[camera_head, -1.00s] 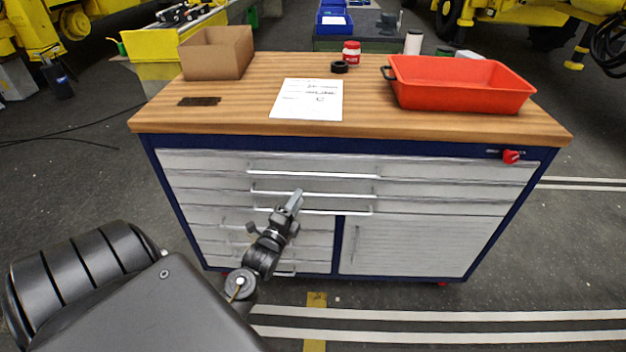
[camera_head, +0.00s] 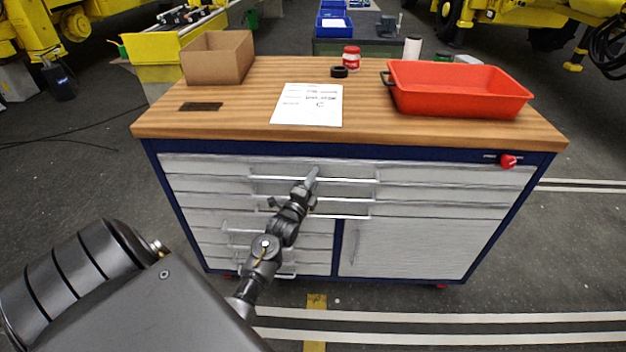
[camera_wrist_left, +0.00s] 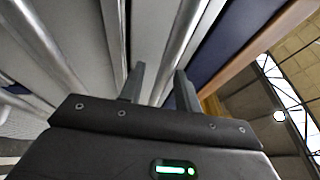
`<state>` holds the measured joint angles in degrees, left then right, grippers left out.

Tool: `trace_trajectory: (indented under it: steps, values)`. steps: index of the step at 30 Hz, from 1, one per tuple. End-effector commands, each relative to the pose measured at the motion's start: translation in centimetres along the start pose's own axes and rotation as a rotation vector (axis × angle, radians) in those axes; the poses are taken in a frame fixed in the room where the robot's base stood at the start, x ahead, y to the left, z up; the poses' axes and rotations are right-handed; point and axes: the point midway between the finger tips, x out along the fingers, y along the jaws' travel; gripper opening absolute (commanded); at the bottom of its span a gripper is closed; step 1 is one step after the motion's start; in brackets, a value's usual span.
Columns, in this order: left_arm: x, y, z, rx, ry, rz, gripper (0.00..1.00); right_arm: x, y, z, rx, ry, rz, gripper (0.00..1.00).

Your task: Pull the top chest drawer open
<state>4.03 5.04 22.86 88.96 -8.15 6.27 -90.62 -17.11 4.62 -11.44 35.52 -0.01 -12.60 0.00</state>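The chest's top drawer (camera_head: 450,174) is a grey front just under the blue frame, and it looks shut. Its long silver handle (camera_head: 350,181) runs across the middle of the front. My left gripper (camera_head: 312,173) is in front of this handle, near its centre, and covers part of it. In the left wrist view the two fingers (camera_wrist_left: 160,80) are apart. The handle bar (camera_wrist_left: 188,30) runs down toward the gap between them. I cannot tell whether the bar is inside the gap or still beyond the fingertips. My right gripper is not in view.
More drawers with similar handles sit below. The wooden top (camera_head: 220,118) overhangs the drawers and carries a cardboard box (camera_head: 218,58), a paper sheet (camera_head: 308,105) and a red tray (camera_head: 460,90). A red knob (camera_head: 508,161) sits at the frame's right. Floor in front is clear.

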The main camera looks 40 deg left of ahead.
Motion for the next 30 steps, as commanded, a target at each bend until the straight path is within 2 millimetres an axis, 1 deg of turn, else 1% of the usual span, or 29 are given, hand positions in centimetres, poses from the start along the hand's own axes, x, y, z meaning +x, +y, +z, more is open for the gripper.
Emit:
trace_trajectory:
  steps: [4,5,12,23,26,30]
  values:
    - [0.0,0.0,0.0,0.000,0.000,0.000,0.33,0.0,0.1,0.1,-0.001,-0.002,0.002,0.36]
    - [0.0,0.0,0.0,0.000,0.000,0.000,0.32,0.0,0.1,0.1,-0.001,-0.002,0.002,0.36]
    - [0.0,0.0,0.0,0.000,0.000,0.000,0.00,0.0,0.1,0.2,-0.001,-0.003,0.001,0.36]
    - [-0.2,0.0,-0.1,0.000,0.001,0.001,0.00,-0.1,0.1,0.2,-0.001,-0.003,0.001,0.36]
    - [-0.6,-0.2,-0.6,-0.001,0.005,0.002,0.00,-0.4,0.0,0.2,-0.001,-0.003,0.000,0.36]
    - [-2.0,-0.6,-1.9,-0.004,0.016,0.004,0.00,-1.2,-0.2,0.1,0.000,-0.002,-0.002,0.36]
